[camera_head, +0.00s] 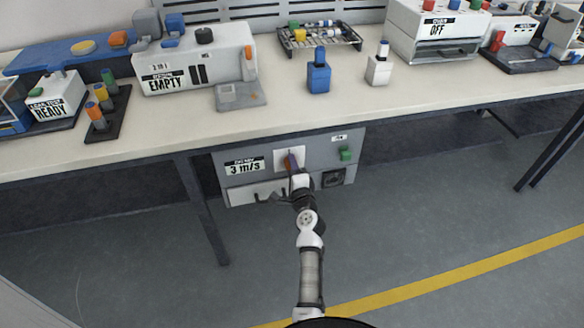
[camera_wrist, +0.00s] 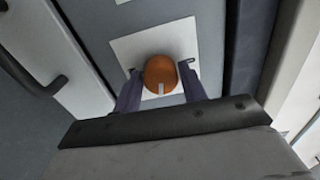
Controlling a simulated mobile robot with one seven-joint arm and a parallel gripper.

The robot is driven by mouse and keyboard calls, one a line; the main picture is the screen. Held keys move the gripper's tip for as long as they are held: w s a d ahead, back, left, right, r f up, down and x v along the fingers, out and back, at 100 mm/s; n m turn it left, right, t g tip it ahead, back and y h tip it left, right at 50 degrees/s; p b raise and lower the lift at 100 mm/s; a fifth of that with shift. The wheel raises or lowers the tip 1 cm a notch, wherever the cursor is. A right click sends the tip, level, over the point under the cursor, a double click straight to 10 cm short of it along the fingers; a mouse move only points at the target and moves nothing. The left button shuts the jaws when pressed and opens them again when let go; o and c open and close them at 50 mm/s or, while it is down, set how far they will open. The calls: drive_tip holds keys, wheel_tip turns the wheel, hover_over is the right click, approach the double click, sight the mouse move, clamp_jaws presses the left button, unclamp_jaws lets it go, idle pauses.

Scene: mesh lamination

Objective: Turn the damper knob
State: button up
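The damper knob is an orange round knob (camera_wrist: 161,72) with a pale mark at its lower edge. It sits on a white square plate (camera_wrist: 128,50) on the front of a grey panel. In the head view the plate (camera_head: 279,154) is under the bench, and my gripper (camera_head: 291,162) largely hides the knob. In the wrist view my gripper (camera_wrist: 161,84) has one dark finger on each side of the knob. The fingers are apart, and narrow gaps seem to show beside the knob. Firm contact is not visible.
The grey panel (camera_head: 229,190) under the bench carries a "3 m/s" label (camera_head: 244,168), a green knob (camera_head: 345,154) and a dark round fitting (camera_head: 333,179). The bench top (camera_head: 300,98) above holds several devices. The floor in front is open.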

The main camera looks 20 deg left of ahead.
drive_tip(key=shift+o, duration=1.3)
drive_tip(key=b+v, duration=0.2)
drive_tip(key=v, duration=1)
